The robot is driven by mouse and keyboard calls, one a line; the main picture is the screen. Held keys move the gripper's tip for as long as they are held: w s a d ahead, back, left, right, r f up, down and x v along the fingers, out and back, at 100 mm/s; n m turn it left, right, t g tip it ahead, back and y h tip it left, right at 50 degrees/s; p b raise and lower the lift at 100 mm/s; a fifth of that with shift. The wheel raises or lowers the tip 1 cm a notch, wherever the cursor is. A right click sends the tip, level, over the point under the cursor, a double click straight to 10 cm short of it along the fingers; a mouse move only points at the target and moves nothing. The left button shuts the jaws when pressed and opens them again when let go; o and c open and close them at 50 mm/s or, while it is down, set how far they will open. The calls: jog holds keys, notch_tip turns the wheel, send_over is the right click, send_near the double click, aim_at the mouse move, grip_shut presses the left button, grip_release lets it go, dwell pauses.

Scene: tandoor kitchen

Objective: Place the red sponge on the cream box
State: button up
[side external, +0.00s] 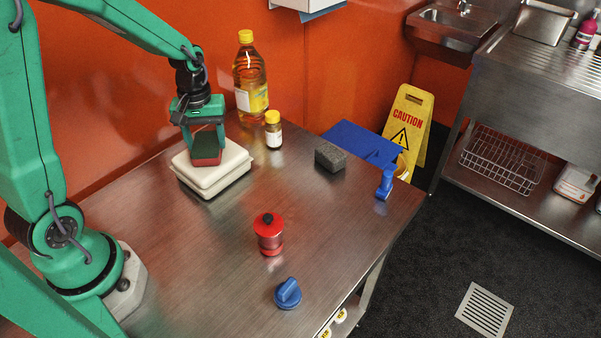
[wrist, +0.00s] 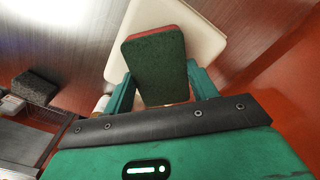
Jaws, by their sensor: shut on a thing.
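The red sponge (side external: 206,150) has a dark green scouring face on top and a red body below. My gripper (side external: 203,128) is shut on it, with a green finger on either side. The cream box (side external: 217,182) is closed and lies on the steel table, directly under the sponge. In the wrist view the sponge (wrist: 156,66) sits between the fingers, with the cream box (wrist: 187,28) behind it. The sponge is at or just above the lid; I cannot tell whether they touch.
An oil bottle (side external: 251,80) and a small yellow-capped bottle (side external: 273,130) stand right of the box.

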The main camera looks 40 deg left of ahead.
aim_at(206, 144)
jog(key=o, duration=0.9)
jog(key=shift+f, duration=0.1)
notch_tip(206, 144, up, 12)
jog(key=shift+r, duration=0.2)
jog(key=shift+s+d, duration=0.1)
dwell(0.5)
jog(key=shift+s+d+r+m+t, duration=0.85)
jog(key=shift+s+d+m, duration=0.6)
jog(key=shift+s, duration=0.6)
jog(key=shift+s+d+r+m+t, duration=0.55)
jog(key=shift+s+d+m+t, duration=0.45)
jog(key=shift+s+d+m, duration=0.8)
jog(key=shift+s+d+r+m+t, duration=0.8)
jog(key=shift+s+m, duration=0.45)
jog(key=shift+s, duration=1.1)
